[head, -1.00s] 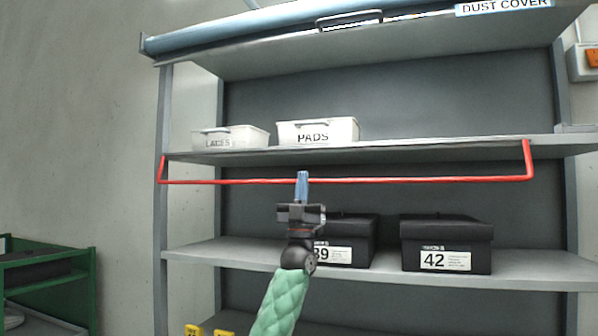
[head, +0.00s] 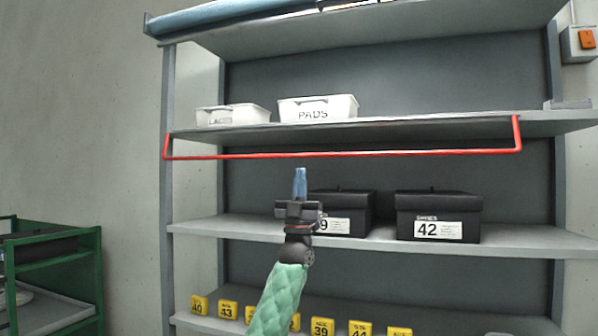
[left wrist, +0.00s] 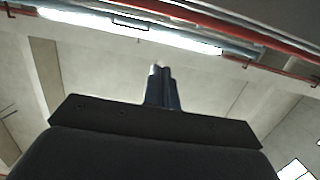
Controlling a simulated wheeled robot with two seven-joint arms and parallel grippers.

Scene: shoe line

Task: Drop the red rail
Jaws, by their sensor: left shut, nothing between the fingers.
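The red rail (head: 345,154) is a long bar with bent ends. It hangs level below the front edge of the shelf with the white bins, its end arms running up to that shelf's edge. My left gripper (head: 300,172) points up in front of the shelving, its blue fingertips shut and empty. The tips show just under the bar in the head view, apart from it. In the left wrist view the shut fingers (left wrist: 160,85) point up, and a red bar crosses the top right. My right gripper is out of view.
White bins, one marked PADS (head: 318,108), stand on the shelf above. Black boxes (head: 438,216) marked 42 and partly hidden 39 stand on the shelf behind my gripper. Yellow size blocks (head: 322,328) line the lower shelf. A green rack (head: 55,270) stands at the left.

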